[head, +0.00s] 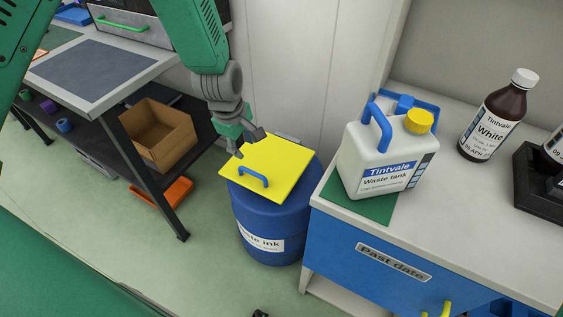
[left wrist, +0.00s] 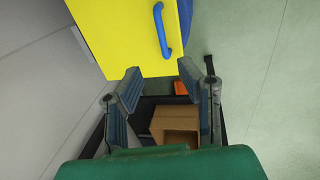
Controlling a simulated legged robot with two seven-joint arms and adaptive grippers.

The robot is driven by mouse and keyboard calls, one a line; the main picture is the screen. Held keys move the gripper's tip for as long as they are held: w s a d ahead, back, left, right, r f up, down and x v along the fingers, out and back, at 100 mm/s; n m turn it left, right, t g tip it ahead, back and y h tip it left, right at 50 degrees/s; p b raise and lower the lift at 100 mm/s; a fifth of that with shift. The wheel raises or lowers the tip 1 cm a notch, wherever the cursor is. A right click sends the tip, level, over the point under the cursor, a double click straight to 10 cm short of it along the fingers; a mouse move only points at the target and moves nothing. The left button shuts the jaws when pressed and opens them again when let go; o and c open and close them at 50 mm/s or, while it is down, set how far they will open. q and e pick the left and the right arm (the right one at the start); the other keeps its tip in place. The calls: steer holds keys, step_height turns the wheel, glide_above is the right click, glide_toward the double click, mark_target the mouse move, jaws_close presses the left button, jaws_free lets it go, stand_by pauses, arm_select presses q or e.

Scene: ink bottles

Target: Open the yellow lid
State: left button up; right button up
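The yellow lid (head: 272,164) is a flat square plate with a blue handle (head: 253,178), lying on the blue waste ink barrel (head: 270,222). It looks closed and level. My left gripper (head: 250,143) hangs over the lid's far left edge, behind the handle, fingers pointing down. In the left wrist view the lid (left wrist: 117,35) and its handle (left wrist: 161,30) lie beyond the fingertips. The left fingers (left wrist: 160,72) are spread apart with nothing between them. Whether they touch the lid is unclear. My right gripper cannot be made out.
A white counter (head: 462,208) stands right of the barrel, holding a white waste tank (head: 380,160) and a brown bottle (head: 495,115). A table (head: 100,72) with a cardboard box (head: 158,135) on its lower shelf is at left. The wall is close behind the barrel.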

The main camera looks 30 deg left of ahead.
mark_target(253, 172)
arm_select(q)
steer(key=f, duration=0.4)
steer(key=w+f+b, duration=0.1)
steer(key=f, duration=0.4)
steer(key=w+f+b, duration=0.1)
steer(key=f, duration=0.3)
steer(key=shift+w+f, duration=0.2)
steer(key=shift+w, duration=0.05)
jaws_close()
